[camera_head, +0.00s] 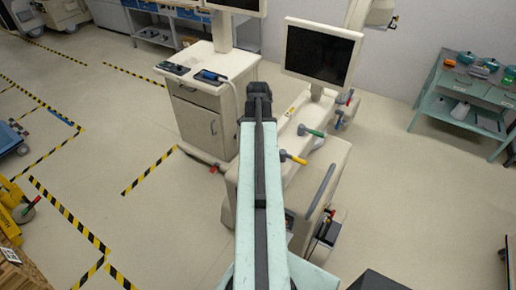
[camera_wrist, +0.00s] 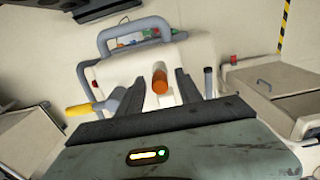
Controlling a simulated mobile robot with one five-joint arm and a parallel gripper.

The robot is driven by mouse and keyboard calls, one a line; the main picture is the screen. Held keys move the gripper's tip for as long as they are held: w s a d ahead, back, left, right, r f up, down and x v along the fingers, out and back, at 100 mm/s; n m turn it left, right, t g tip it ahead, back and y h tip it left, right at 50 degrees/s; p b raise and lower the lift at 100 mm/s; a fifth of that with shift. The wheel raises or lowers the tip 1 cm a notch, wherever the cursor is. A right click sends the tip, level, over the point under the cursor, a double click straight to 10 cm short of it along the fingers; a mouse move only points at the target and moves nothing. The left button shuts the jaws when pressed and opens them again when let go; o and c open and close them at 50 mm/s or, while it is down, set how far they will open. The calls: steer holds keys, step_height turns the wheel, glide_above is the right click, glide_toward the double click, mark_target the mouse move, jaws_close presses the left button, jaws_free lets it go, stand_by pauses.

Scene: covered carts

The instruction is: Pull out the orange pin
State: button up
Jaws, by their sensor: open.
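The orange pin (camera_wrist: 160,78) stands out from a pale cart top (camera_wrist: 143,75) in the wrist view. My gripper (camera_wrist: 157,80) is open, with one dark finger on each side of the pin in the picture. Gaps show between the pin and both fingers; I cannot tell how far down the fingers reach beside it. In the head view, the dark end of my arm (camera_head: 258,95) is over the cart with the monitor. I cannot make out the pin there.
A grey bar handle (camera_wrist: 130,35) is beyond the pin. In the head view, a monitor (camera_head: 320,53) and a drawer cart (camera_head: 200,115) stand near my arm.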

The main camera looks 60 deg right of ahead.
stand_by(0.6)
jaws_close()
stand_by(1.2)
steer(key=shift+r, duration=0.15)
steer(key=shift+r+p, duration=2.85)
steer(key=shift+p, duration=0.15)
